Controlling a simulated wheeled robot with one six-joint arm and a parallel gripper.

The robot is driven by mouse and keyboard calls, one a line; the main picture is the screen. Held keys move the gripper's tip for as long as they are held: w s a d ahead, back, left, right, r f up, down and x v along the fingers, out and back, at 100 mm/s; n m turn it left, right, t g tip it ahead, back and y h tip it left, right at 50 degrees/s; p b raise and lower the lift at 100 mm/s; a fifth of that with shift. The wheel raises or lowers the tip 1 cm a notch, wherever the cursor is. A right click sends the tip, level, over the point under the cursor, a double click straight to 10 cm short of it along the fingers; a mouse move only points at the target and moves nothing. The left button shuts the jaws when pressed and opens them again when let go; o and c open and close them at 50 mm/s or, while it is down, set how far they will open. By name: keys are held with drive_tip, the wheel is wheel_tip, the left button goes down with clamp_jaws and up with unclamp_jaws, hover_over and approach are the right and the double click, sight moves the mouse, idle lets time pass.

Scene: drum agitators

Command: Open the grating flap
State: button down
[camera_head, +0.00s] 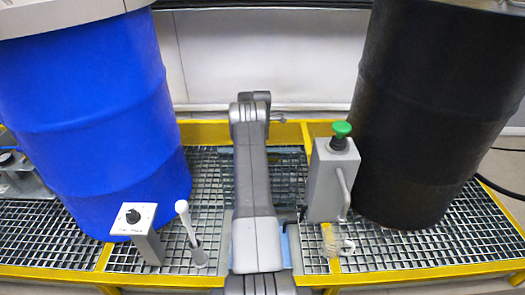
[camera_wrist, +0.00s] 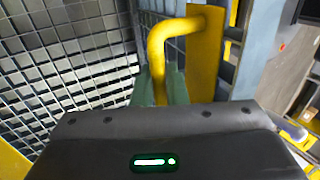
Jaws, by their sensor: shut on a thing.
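The grating flap (camera_head: 287,175) seems to be the framed grating panel in the middle of the yellow-edged platform, largely covered by my arm in the head view. In the wrist view, a bent yellow bar handle (camera_wrist: 157,50) rises from a yellow plate (camera_wrist: 205,60). My gripper (camera_wrist: 159,90) has its greenish fingers on either side of the handle and is shut on it. The gripper and handle are hidden or unclear in the head view. I cannot tell whether the flap is raised at all.
A blue drum (camera_head: 95,120) stands left and a black drum (camera_head: 430,115) right. A grey box with a green button (camera_head: 335,180) is close right of my arm. A knob box (camera_head: 138,230) and white-handled lever (camera_head: 188,225) stand left.

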drive_tip(key=c, duration=1.5)
unclamp_jaws()
drive_tip(key=shift+a+f, duration=0.1)
drive_tip(key=shift+f, duration=0.4)
drive_tip(key=shift+o, duration=0.2)
drive_tip(key=shift+r+p, duration=1.25)
drive_tip(key=shift+r, duration=3.95)
drive_tip(key=shift+f+b, duration=1)
drive_tip(key=shift+f, duration=3.1)
